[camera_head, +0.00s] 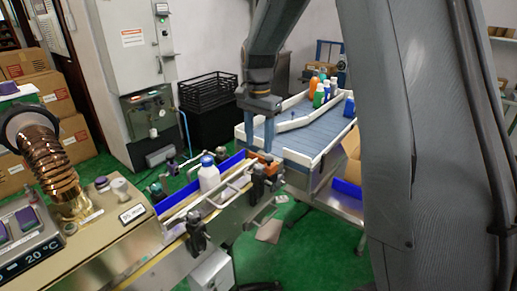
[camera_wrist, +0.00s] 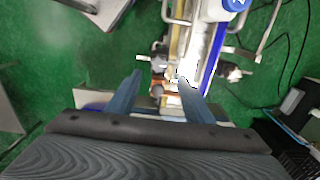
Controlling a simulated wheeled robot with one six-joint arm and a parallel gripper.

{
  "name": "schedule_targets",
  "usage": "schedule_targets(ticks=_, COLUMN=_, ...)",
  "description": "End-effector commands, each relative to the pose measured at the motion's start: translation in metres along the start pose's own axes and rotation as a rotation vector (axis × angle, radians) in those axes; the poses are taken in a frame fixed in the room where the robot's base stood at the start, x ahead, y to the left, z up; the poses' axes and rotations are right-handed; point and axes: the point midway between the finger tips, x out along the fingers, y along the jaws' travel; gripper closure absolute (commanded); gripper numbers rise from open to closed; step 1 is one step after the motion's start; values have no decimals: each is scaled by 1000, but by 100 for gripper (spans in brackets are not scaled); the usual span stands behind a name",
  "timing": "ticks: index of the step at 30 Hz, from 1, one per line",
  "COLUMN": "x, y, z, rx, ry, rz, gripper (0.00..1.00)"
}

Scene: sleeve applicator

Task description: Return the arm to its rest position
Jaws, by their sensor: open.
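My gripper (camera_head: 260,152) hangs from the arm near the middle of the head view, pointing down above the far end of the conveyor (camera_head: 215,210). In the wrist view my gripper (camera_wrist: 160,92) shows two blue-grey fingers spread apart, with nothing held between them. The conveyor's end with small clamps and fittings (camera_wrist: 165,75) shows below and beyond the fingers. A white bottle with a blue cap (camera_head: 209,175) stands upright on the conveyor, left of my gripper and apart from it. Part of a white and blue object (camera_wrist: 236,4) shows at the wrist view's top edge.
A blue-grey sorting table (camera_head: 300,140) with white rails holds several coloured bottles (camera_head: 325,88) behind my gripper. A machine with a copper hose (camera_head: 55,165) stands at left. A black crate (camera_head: 208,92) and cardboard boxes (camera_head: 50,92) stand behind. Green floor (camera_head: 335,235) lies open at front right.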

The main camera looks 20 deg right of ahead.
Motion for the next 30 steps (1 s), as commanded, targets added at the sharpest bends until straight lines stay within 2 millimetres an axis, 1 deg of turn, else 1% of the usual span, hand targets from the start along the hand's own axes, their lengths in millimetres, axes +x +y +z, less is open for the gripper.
schedule_targets(ticks=8, x=0, y=0, z=0, rx=-2, ry=0, rz=0, gripper=53)
schedule_targets(ticks=11, x=1, y=7, z=5, rx=-35, ry=2, rz=-3, gripper=53)
schedule_targets(ticks=13, x=4, y=20, z=14, rx=-98, ry=6, rz=-8, gripper=53)
schedule_targets(ticks=14, x=5, y=27, z=20, rx=-136, ry=10, rz=-13, gripper=53)
schedule_targets(ticks=17, x=14, y=60, z=43, rx=-301, ry=24, rz=-26, gripper=53)
schedule_targets(ticks=21, x=30, y=112, z=81, rx=-560, ry=54, rz=-45, gripper=53)
schedule_targets(ticks=24, x=41, y=147, z=105, rx=-720, ry=74, rz=-52, gripper=53)
schedule_targets(ticks=27, x=49, y=173, z=124, rx=-843, ry=92, rz=-57, gripper=53)
schedule_targets(ticks=30, x=55, y=189, z=135, rx=-920, ry=103, rz=-58, gripper=53)
